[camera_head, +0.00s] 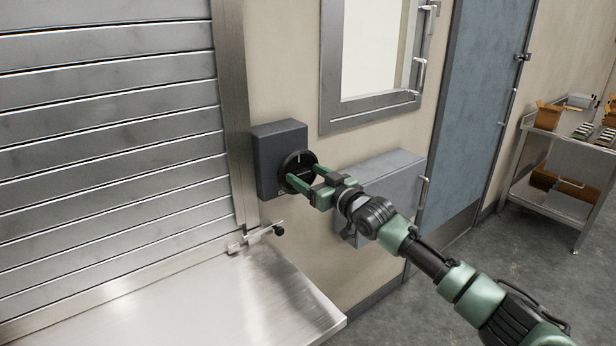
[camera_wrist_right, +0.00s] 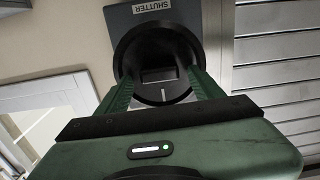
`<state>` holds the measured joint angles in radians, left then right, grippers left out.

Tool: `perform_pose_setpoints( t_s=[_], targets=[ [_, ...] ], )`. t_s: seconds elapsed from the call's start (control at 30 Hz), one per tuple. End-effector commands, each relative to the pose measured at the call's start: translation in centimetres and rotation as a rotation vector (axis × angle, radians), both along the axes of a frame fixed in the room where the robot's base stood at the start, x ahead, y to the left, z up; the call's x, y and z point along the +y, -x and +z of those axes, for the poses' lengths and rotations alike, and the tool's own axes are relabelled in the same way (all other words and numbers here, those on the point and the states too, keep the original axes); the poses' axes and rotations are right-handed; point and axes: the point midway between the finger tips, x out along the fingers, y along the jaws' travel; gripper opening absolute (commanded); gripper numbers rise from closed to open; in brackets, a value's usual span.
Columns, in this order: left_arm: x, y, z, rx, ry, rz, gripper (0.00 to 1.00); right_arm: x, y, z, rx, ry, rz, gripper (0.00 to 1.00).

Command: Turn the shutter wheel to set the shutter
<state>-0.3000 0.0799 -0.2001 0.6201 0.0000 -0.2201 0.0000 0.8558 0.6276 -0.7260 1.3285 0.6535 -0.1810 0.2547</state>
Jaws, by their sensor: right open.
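The shutter wheel (camera_head: 297,160) is a round black knob with a white mark, on the front of a dark grey box (camera_head: 268,150) on the wall. In the right wrist view the wheel (camera_wrist_right: 158,50) sits under a label reading SHUTTER (camera_wrist_right: 152,6). My right gripper (camera_head: 302,175) is open at the wheel, with its green fingers on either side of the wheel's middle. I cannot tell whether the fingers touch it. The slatted metal shutter (camera_head: 110,130) fills the left of the head view. My left gripper is not in view.
A metal counter (camera_head: 180,300) with a small latch (camera_head: 258,236) lies below the shutter. A grey wall box (camera_head: 385,172) is right of and behind my right gripper. A framed window (camera_head: 370,60), a blue door (camera_head: 475,100) and a shelf cart with boxes (camera_head: 560,200) stand beyond.

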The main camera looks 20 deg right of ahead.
Motion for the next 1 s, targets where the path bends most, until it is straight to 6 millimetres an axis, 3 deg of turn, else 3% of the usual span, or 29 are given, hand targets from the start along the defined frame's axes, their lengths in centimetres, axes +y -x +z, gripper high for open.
perform_pose_setpoints(
  t_s=[0.17, 0.63, 1.0],
  targets=[
    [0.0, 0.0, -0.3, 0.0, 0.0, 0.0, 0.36, -0.2, 0.6, -0.3, 0.003, -0.001, 0.001, 0.67],
    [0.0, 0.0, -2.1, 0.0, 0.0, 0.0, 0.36, -2.4, 6.6, -0.2, 0.0, 0.001, 0.0, 0.67],
    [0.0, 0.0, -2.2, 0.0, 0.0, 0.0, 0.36, -2.7, 7.3, 0.0, 0.0, 0.001, 0.0, 0.67]
  ],
)
